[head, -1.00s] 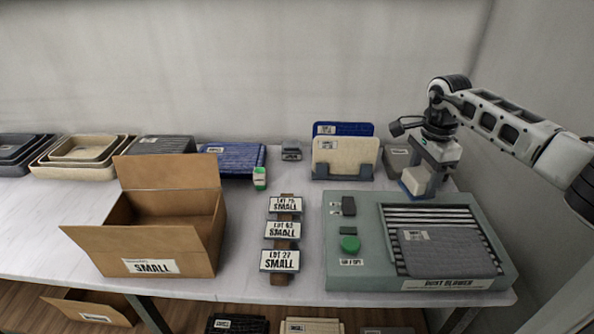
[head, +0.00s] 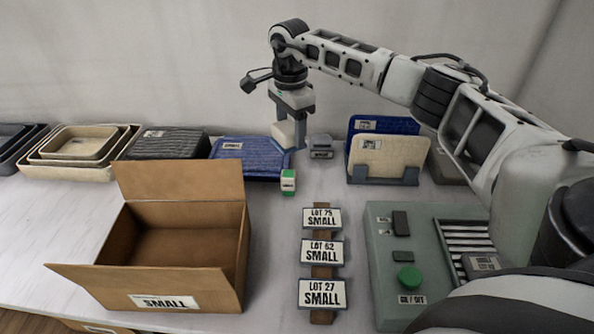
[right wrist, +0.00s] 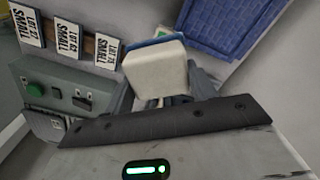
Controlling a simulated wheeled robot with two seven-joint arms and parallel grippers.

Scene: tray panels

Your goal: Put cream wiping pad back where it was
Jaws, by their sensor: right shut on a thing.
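The cream wiping pad (head: 285,134), a small cream block with a blue layer, hangs in my right gripper (head: 293,112), which is shut on it. In the head view they are above the back of the table, in front of the blue tray panel's right end. In the right wrist view the pad (right wrist: 155,68) is between the fingers, with its blue layer along the far edge. Its clearance above the table is hard to tell. My left gripper is not in view.
A small grey labelled block (head: 321,147) and a green-and-white item (head: 288,182) stand near the pad. The blue panel (head: 247,160) lies left; a rack (head: 405,178) holds upright panels at right. An open box (head: 185,285), lot signs (head: 321,252) and the dust blower (head: 385,262) are in front.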

